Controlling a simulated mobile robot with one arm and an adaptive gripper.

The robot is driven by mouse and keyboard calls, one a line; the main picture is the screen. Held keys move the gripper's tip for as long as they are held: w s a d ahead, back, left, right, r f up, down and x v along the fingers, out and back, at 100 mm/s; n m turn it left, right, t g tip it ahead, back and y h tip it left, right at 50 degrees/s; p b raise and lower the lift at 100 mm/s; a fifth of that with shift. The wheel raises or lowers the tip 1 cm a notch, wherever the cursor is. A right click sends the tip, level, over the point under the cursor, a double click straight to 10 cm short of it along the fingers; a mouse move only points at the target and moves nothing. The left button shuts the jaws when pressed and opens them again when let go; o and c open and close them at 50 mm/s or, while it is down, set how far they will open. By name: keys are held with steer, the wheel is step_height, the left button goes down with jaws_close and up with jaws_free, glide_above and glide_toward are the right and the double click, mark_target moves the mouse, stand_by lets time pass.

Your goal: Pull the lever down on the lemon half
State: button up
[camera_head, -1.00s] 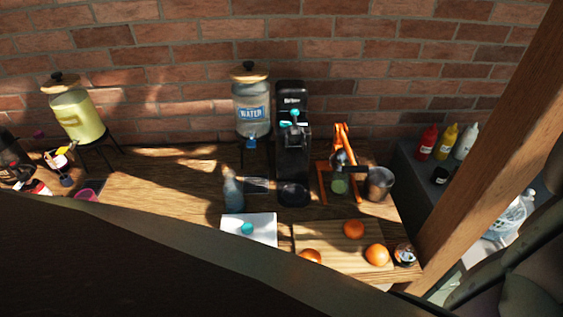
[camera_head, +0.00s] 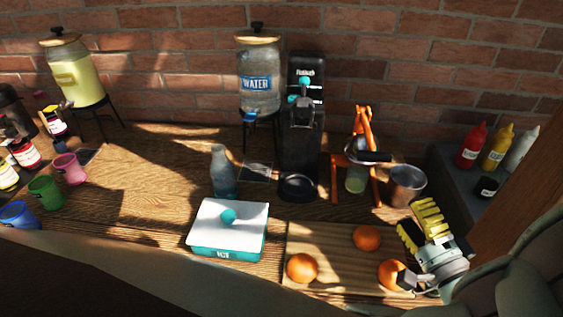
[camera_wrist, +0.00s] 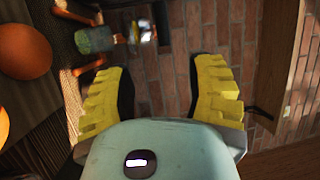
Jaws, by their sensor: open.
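The orange-framed press (camera_head: 366,135) stands on the wooden table, right of the black machine. Its dark lever handle (camera_head: 375,156) points right. A greenish glass (camera_head: 355,180) is under it, and the glass also shows at the upper left of the wrist view (camera_wrist: 95,40). I cannot make out a lemon half in the press. My gripper (camera_head: 418,222) has yellow fingers and is open and empty, in front and to the right of the press, apart from the lever. In the wrist view its fingers (camera_wrist: 160,68) are spread with nothing between them.
A metal cup (camera_head: 406,186) stands between press and gripper. Oranges (camera_head: 367,238) lie on the cutting board (camera_head: 330,265); my gripper covers part of one. The black machine (camera_head: 300,150) is left of the press. Sauce bottles (camera_head: 494,147) and a wooden post (camera_head: 515,205) are at right.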

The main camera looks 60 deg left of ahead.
mark_target(376, 160)
steer(key=shift+g, duration=0.3)
steer(key=p+x, duration=0.1)
steer(key=x, duration=0.3)
steer(key=p+x, duration=0.2)
steer(key=x, duration=0.2)
steer(key=p+x, duration=0.1)
steer(key=x, duration=0.4)
steer(key=shift+s+a+r, duration=0.15)
steer(key=shift+r, duration=0.15)
steer(key=shift+p+x, duration=0.45)
steer(key=shift+x, duration=0.85)
steer(key=shift+o, duration=0.2)
steer(key=shift+f, duration=0.1)
jaws_close()
